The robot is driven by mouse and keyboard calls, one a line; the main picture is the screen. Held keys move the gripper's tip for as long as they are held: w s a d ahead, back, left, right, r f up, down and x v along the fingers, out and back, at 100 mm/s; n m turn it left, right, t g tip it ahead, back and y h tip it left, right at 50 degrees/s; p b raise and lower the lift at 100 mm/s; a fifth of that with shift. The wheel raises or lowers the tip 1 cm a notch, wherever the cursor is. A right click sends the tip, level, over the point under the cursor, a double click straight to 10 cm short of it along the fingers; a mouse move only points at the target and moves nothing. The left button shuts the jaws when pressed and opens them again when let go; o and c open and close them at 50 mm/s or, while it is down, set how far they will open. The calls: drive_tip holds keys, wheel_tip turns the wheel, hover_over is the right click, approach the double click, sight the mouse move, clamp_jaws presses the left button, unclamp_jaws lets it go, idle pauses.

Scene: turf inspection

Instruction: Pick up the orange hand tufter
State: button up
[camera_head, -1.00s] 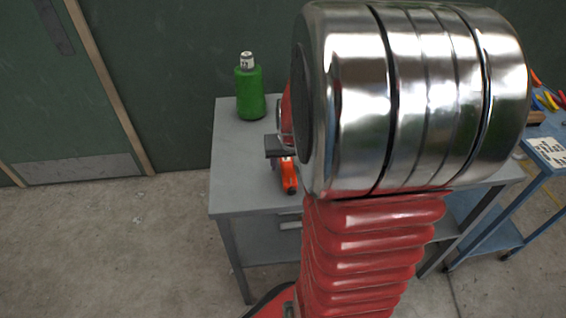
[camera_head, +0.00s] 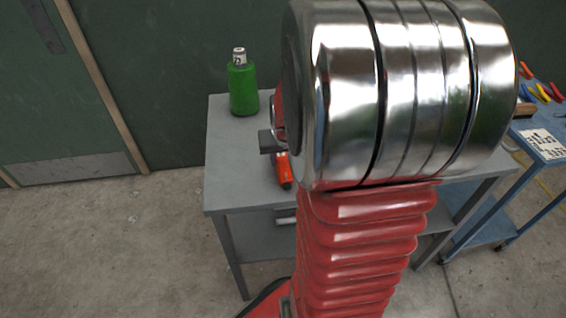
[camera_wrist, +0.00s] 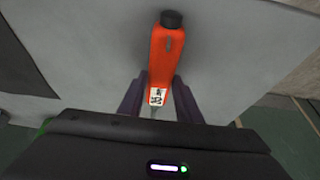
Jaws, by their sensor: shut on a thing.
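The orange hand tufter (camera_head: 285,172) shows in the head view over the grey workbench (camera_head: 226,172), with its upper part hidden by my arm. In the wrist view the tufter (camera_wrist: 166,55) has an orange body, a dark round end cap and a small white label. My gripper (camera_wrist: 158,102) is shut on the tufter near its labelled end, with one dark finger on each side. In the head view my gripper (camera_head: 272,141) shows only in part. I cannot tell whether the tufter is touching the bench.
A green bottle (camera_head: 242,88) with a pale cap stands at the back left of the bench. A blue cart (camera_head: 543,147) with coloured-handled tools stands at the right. A green wall is behind. Concrete floor is clear at the left.

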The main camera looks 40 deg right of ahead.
drive_tip(key=c, duration=0.5)
drive_tip(key=shift+r, duration=0.1)
wheel_tip(320, 180, up, 10)
drive_tip(key=shift+f, duration=0.1)
idle(0.4)
idle(0.5)
